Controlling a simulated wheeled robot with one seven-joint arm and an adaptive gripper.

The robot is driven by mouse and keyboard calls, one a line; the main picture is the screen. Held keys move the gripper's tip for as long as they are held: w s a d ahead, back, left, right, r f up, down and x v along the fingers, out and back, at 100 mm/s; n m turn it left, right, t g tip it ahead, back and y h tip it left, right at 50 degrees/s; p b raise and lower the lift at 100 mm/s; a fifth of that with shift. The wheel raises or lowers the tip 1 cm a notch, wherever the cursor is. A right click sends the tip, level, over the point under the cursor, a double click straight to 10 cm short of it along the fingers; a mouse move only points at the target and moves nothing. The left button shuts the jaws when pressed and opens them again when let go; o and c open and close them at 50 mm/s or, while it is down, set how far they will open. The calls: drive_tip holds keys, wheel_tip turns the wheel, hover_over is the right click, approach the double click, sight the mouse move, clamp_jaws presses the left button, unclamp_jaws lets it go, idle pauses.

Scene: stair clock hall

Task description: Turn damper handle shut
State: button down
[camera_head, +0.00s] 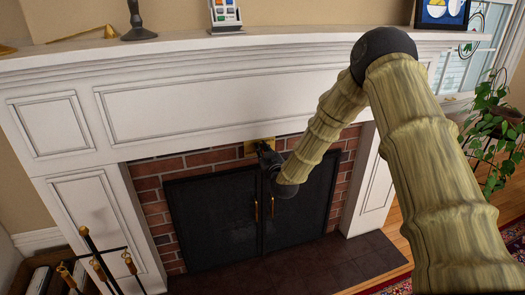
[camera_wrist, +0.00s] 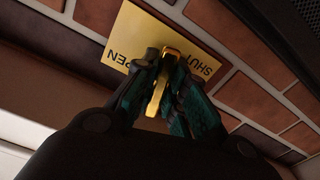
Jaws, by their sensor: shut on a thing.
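The brass damper plate (camera_head: 258,144) is set in the brick just above the black fireplace doors. In the wrist view the plate (camera_wrist: 135,35) shows upside down, with OPEN at left and SHUT at right. The gold damper handle (camera_wrist: 159,88) stands between the two words. My gripper (camera_head: 265,152) is at the plate. In the wrist view my gripper's fingers (camera_wrist: 160,95) are shut on the handle, one on each side. The handle is hidden by my gripper in the head view.
Brick (camera_head: 199,158) surrounds the plate, with the white mantel (camera_head: 190,95) above. Black doors (camera_head: 215,215) with brass pulls are below. A fire tool stand (camera_head: 100,262) is at lower left. A plant (camera_head: 493,125) is at right.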

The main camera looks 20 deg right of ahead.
drive_tip(key=n, duration=0.2)
drive_tip(key=n+p, duration=0.1)
drive_tip(key=n, duration=0.1)
drive_tip(key=shift+a, duration=0.25)
drive_tip(key=n, duration=0.3)
drive_tip(key=shift+a+f+n, duration=0.1)
drive_tip(key=shift+f+n, duration=0.1)
drive_tip(key=shift+n, duration=0.1)
drive_tip(key=n, duration=0.4)
drive_tip(key=shift+f, duration=0.25)
drive_tip(key=shift+n+b, duration=0.65)
drive_tip(key=shift+n, duration=1.05)
drive_tip(key=shift+s, duration=0.1)
drive_tip(key=c, duration=1.4)
unclamp_jaws()
drive_tip(key=shift+c, duration=0.2)
